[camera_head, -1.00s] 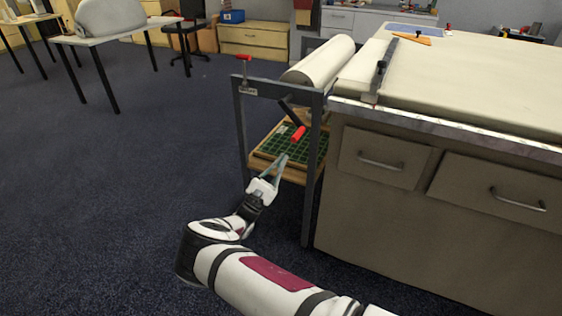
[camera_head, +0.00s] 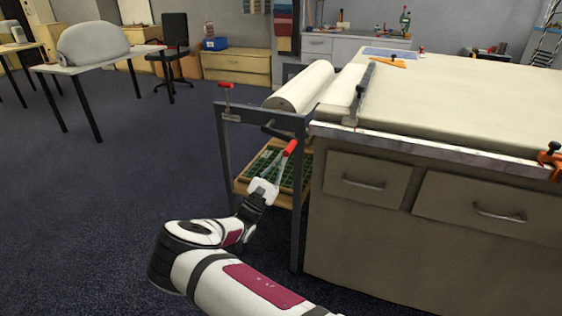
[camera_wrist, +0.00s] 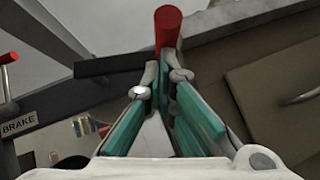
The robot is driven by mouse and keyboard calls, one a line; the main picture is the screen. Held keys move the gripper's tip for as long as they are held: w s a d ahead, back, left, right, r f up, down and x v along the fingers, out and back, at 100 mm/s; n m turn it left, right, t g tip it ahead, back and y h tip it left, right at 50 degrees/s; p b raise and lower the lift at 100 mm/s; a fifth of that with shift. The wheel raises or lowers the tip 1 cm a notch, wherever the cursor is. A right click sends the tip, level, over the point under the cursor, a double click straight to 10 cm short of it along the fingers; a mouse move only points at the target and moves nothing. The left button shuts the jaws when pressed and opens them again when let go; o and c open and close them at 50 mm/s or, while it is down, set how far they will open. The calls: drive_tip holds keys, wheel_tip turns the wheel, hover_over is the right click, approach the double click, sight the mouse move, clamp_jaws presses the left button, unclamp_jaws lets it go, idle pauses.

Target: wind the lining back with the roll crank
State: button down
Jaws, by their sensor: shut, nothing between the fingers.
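The roll crank has a dark arm (camera_wrist: 107,66) and a red handle (camera_head: 290,147), on the near end of a grey stand at the table's left end. The white lining roll (camera_head: 300,86) lies behind it. My gripper (camera_head: 284,160) is below the handle, fingers pointing up at it. In the wrist view the red handle (camera_wrist: 168,27) stands just beyond my shut, empty fingertips (camera_wrist: 162,70). I cannot tell whether they touch it. The cloth table (camera_head: 450,95) has a pale cover.
A red-knobbed lever (camera_head: 225,86) rises from the stand's left corner, near a BRAKE label (camera_wrist: 18,126). A green-lined tray (camera_head: 256,168) sits low inside the stand. Drawers (camera_head: 367,182) front the table at right. The floor at left is open.

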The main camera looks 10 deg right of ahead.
sight(287, 148)
drive_tip(key=shift+s+d+r+n+t+p, duration=0.1)
drive_tip(key=shift+r+n+t+p, duration=0.2)
drive_tip(key=shift+n+t, duration=0.2)
idle(0.4)
drive_tip(key=n+t+y+p, duration=0.1)
drive_tip(key=n, duration=0.1)
drive_tip(key=r+n+t+y+p, duration=0.1)
drive_tip(key=n+t, duration=0.1)
drive_tip(key=d+r+n+t+y+p, duration=0.1)
drive_tip(key=n+y, duration=0.1)
drive_tip(key=shift+s+r+t+p, duration=0.25)
drive_tip(key=shift+s+t+p, duration=0.15)
drive_tip(key=shift+s+d+r+p, duration=0.1)
drive_tip(key=shift+d+r+p, duration=0.05)
drive_tip(key=shift+r+p, duration=0.55)
drive_tip(key=shift+s+d+r+p, duration=0.1)
drive_tip(key=shift+r+p, duration=0.35)
drive_tip(key=shift+r, duration=0.45)
